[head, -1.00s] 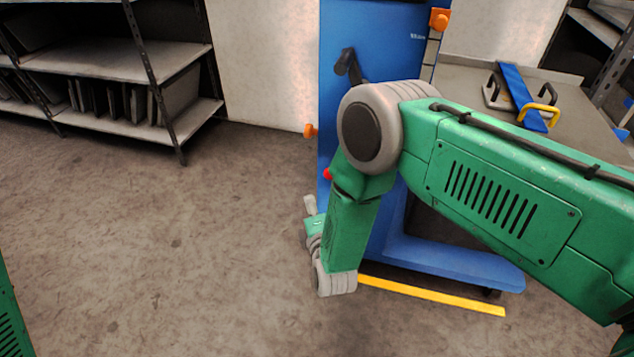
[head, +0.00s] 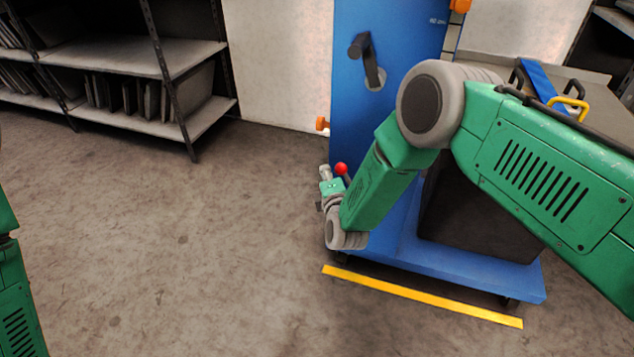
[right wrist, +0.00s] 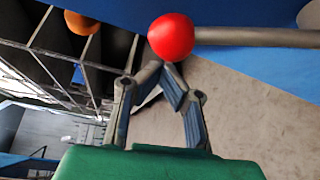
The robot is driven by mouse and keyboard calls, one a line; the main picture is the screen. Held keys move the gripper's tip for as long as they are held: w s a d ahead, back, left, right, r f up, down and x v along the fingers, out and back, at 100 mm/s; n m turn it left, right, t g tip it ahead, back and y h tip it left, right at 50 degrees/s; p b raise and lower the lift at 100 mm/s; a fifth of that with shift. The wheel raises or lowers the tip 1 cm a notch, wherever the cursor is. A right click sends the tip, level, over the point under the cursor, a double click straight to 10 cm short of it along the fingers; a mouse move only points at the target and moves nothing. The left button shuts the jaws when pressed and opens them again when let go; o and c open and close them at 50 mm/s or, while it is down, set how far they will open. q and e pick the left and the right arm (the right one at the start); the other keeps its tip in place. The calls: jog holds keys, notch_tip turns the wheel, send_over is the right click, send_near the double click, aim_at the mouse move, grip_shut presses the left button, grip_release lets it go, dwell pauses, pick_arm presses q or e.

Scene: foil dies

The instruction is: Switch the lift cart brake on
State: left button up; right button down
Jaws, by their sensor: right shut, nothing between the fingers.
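The blue lift cart (head: 385,200) stands right of centre in the head view, partly hidden by my right arm. A red ball knob (head: 341,169) is on its left side. In the right wrist view the red knob (right wrist: 171,37) sits on the end of a grey rod (right wrist: 255,38) that runs to the right. My right gripper (head: 325,171) is just left of the knob in the head view. In the right wrist view its fingers (right wrist: 163,68) are shut and empty, their tips just below the knob; I cannot tell whether they touch it. My left gripper is out of view.
A black crank (head: 369,60) and an orange knob (head: 321,123) are on the cart. A yellow floor strip (head: 420,296) lies before its base. A blue bar with handles (head: 545,88) rests on a table behind. Shelving (head: 140,55) stands back left; the floor on the left is clear.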

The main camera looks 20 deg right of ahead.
jog(key=shift+s+d+r, duration=0.1)
jog(key=shift+s+d, duration=0.15)
jog(key=shift+d, duration=0.35)
jog(key=shift+a, duration=0.1)
